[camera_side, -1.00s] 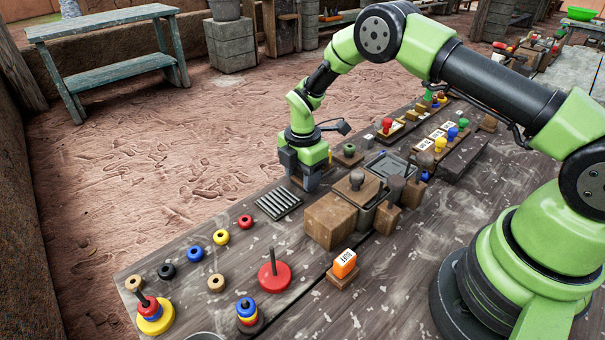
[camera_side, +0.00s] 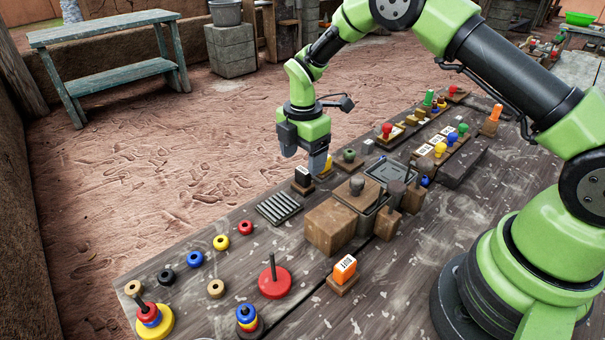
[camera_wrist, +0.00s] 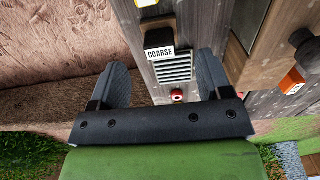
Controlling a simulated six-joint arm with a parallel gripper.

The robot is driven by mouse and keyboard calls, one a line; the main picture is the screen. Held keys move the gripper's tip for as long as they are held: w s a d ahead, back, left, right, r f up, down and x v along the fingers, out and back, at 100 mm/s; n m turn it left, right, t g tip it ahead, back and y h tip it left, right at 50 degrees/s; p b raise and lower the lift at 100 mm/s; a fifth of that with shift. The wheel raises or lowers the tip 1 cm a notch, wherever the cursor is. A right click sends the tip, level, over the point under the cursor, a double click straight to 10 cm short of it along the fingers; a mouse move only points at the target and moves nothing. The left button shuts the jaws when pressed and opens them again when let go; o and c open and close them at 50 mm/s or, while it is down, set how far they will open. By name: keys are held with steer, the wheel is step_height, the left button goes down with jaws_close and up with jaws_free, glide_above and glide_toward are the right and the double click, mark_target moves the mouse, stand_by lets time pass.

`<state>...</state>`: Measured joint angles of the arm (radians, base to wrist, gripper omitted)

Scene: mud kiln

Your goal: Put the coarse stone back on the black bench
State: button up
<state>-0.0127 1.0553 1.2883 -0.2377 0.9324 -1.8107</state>
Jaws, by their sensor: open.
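The coarse stone (camera_side: 302,175) is a dark block with a white label, standing upright on a small brown-looking base near the far edge of the worktop. In the wrist view the stone (camera_wrist: 158,33) shows its COARSE label between the fingers' lines, beyond the fingertips. My gripper (camera_side: 303,157) is open and empty, just above the stone and apart from it. Its two grey fingers also show wide apart in the wrist view (camera_wrist: 166,82). I cannot make out which surface is the black bench; the base is mostly hidden by the stone.
A grooved dark rack (camera_side: 279,207) lies just left of the stone. A yellow block (camera_side: 327,167) stands close on the right, partly behind a finger. Brown wooden blocks (camera_side: 331,225) and an orange labelled block (camera_side: 345,268) stand nearer. Coloured rings lie at left.

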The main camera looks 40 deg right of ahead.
step_height(320, 180, up, 5)
steer(key=shift+r, duration=0.15)
steer(key=r, duration=0.1)
step_height(320, 180, up, 9)
steer(key=m+t, duration=0.2)
steer(key=m, duration=0.3)
glide_above(303, 170)
steer(key=s, duration=0.3)
steer(key=s+a+r+m+t+y, duration=0.1)
steer(key=s+r+m+t, duration=0.1)
steer(key=s+r+m, duration=0.5)
steer(key=s+a+r+m+t+y, duration=0.1)
steer(key=s+r+m+t, duration=0.1)
steer(key=s+m, duration=0.8)
steer(key=s+t, duration=0.1)
steer(key=s, duration=0.4)
steer(key=shift+s, duration=0.25)
